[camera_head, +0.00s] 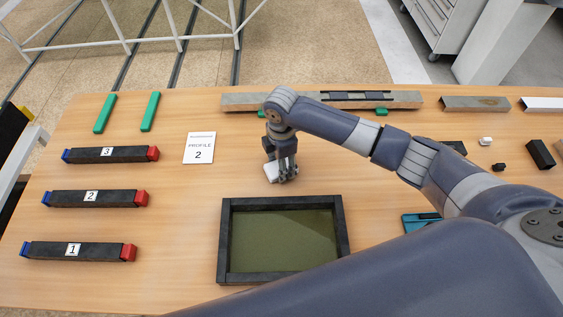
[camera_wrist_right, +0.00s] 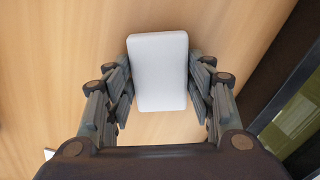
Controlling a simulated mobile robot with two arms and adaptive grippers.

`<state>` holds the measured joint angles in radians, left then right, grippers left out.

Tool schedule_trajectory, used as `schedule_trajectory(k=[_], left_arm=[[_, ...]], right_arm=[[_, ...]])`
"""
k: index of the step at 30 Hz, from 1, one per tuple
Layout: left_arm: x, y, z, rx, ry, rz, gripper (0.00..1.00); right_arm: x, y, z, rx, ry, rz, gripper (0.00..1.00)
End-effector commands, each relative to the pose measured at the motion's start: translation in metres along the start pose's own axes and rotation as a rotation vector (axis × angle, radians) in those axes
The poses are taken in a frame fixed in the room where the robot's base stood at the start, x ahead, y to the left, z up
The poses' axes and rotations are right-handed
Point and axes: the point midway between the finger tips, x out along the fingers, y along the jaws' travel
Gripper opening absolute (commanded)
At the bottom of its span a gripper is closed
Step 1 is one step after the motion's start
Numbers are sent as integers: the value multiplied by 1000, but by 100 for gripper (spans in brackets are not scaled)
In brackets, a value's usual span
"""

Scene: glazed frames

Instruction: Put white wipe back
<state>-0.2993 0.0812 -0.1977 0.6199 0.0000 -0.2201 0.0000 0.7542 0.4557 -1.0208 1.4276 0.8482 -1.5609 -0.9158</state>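The white wipe (camera_head: 271,173) is a small white block just behind the dark-framed glass pane (camera_head: 226,240). In the right wrist view the wipe (camera_wrist_right: 158,72) sits between the fingers, which press against its left and right sides. My right gripper (camera_head: 283,171) points down and is shut on the wipe. The wipe is at or close above the table; I cannot tell which. My left gripper is not in view.
Three numbered dark bars (camera_head: 97,198) with blue and red ends lie at the left. Two green strips (camera_head: 150,111) and a "PROFILE 2" card (camera_head: 199,148) lie behind. A long grey-brown beam (camera_head: 240,102) lies along the back. A teal item (camera_head: 418,222) is partly hidden by my arm.

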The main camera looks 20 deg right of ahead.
Motion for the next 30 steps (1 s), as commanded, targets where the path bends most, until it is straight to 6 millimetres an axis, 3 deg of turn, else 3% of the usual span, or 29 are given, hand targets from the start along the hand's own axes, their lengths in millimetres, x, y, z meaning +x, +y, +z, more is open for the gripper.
schedule_trajectory(k=[1,2,16,30], left_arm=[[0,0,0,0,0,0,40],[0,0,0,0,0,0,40],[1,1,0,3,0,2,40],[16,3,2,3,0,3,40]], right_arm=[[0,0,0,0,0,-1,63],[0,0,0,0,0,-1,69],[-9,0,0,1,0,1,69],[-100,1,0,-1,1,3,69]])
